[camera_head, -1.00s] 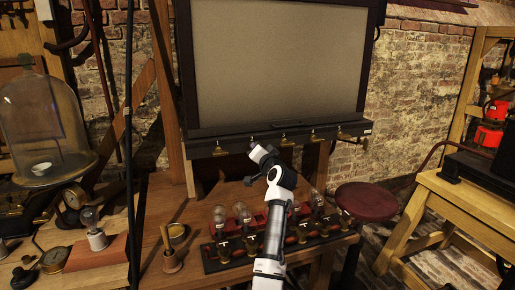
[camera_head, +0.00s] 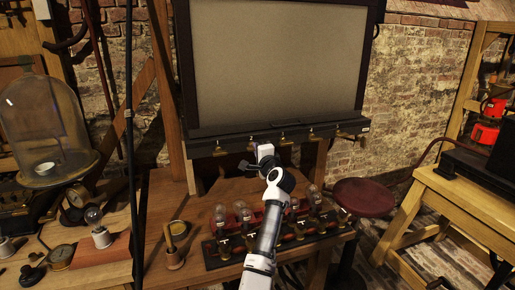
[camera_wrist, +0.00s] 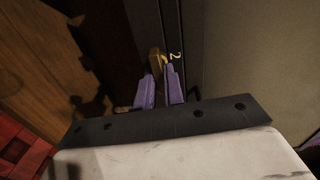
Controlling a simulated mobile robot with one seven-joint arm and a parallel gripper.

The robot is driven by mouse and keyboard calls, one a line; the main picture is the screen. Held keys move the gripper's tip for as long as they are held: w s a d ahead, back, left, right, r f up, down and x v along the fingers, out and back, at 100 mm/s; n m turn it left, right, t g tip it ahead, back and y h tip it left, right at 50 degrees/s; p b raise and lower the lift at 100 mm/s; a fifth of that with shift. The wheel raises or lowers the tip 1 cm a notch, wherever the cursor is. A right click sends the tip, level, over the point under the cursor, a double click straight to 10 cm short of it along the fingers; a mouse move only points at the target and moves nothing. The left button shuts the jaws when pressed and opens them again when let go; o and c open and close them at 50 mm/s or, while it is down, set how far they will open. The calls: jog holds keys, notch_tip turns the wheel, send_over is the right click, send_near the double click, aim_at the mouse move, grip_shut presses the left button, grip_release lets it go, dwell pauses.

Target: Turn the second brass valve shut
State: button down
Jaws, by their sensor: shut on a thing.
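A row of small brass valves runs along the dark ledge under the big grey panel (camera_head: 278,62) in the head view. The second valve (camera_wrist: 157,60) shows as a brass piece beside a yellow "2" in the wrist view. My gripper (camera_wrist: 160,78) has its two purple fingers on either side of this brass piece, closed on it. In the head view my gripper (camera_head: 263,152) reaches up to the ledge and covers much of the second valve. The fingers hide part of the handle, so its exact angle is hard to tell.
Below my arm, a wooden bench holds a dark rack (camera_head: 222,251) with several glass bulbs. A red round stool (camera_head: 364,197) stands to the right. A glass bell jar (camera_head: 42,130) and gauges stand at the left. A yellow wooden table (camera_head: 450,195) is at the far right.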

jog(key=shift+m, duration=0.4)
jog(key=c, duration=1.5)
grip_release()
jog(key=b+v, duration=0.4)
jog(key=v, duration=1)
